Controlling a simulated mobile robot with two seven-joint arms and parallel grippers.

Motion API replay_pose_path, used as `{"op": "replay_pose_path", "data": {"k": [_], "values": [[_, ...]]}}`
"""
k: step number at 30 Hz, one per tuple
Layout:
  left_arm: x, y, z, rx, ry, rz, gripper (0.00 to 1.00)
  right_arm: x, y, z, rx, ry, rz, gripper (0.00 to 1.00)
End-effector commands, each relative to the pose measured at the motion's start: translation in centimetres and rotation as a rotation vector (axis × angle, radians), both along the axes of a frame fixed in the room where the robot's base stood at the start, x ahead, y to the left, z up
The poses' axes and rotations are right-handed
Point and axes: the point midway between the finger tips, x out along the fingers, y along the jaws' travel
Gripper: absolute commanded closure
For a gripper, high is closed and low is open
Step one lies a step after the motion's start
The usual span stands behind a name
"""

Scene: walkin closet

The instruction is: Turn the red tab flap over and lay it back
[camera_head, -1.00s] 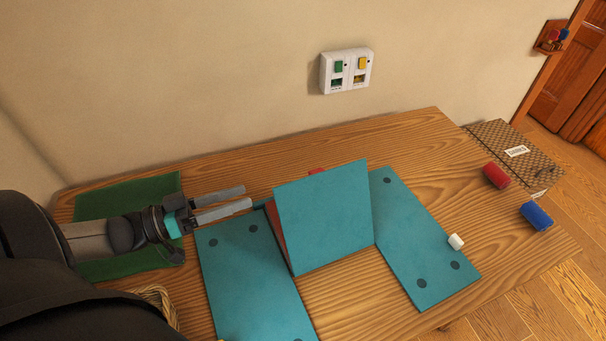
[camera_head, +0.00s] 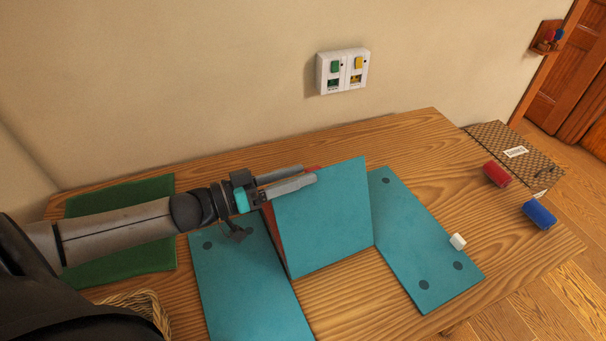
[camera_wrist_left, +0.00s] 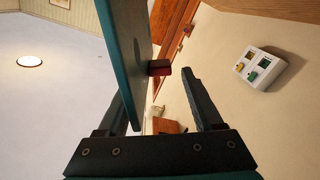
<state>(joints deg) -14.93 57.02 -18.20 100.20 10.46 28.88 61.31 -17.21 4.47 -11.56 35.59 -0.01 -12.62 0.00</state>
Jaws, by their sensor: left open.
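The flap (camera_head: 325,220) is a teal panel standing tilted up between two flat teal panels. A strip of its reddish other side (camera_head: 281,238) shows along its left edge. The red tab (camera_head: 314,168) sticks out at its top edge, partly hidden by my fingers. My left gripper (camera_head: 309,173) is open at the flap's upper left, one finger in front of the panel and the other behind. In the left wrist view the flap's edge (camera_wrist_left: 130,50) runs between the open fingers, nearer the left one, and the red tab (camera_wrist_left: 159,68) juts toward the right finger. No grip shows.
The flat left panel (camera_head: 245,290) and right panel (camera_head: 425,240) have dark dots. Red (camera_head: 497,174) and blue (camera_head: 539,215) blocks lie farther right. A green cloth (camera_head: 120,260) and wicker basket (camera_head: 145,310) are at left.

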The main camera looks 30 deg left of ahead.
Motion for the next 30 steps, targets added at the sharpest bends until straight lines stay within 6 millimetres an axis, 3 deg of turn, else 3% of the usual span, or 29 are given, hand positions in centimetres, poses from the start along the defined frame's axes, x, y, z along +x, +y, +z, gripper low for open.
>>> {"op": "replay_pose_path", "data": {"k": [6,17,30], "values": [[1.18,-0.85,-0.02,0.001,0.0,0.001,0.32,0.05,0.11,-0.28,0.001,-0.001,0.0,0.32],[1.37,-1.04,-0.03,0.001,0.001,0.0,0.32,0.06,0.06,-0.28,0.001,-0.001,-0.001,0.32],[1.36,-1.02,-0.02,0.001,0.001,0.0,0.81,0.05,-0.06,-0.3,-0.001,0.0,-0.002,0.32]]}}
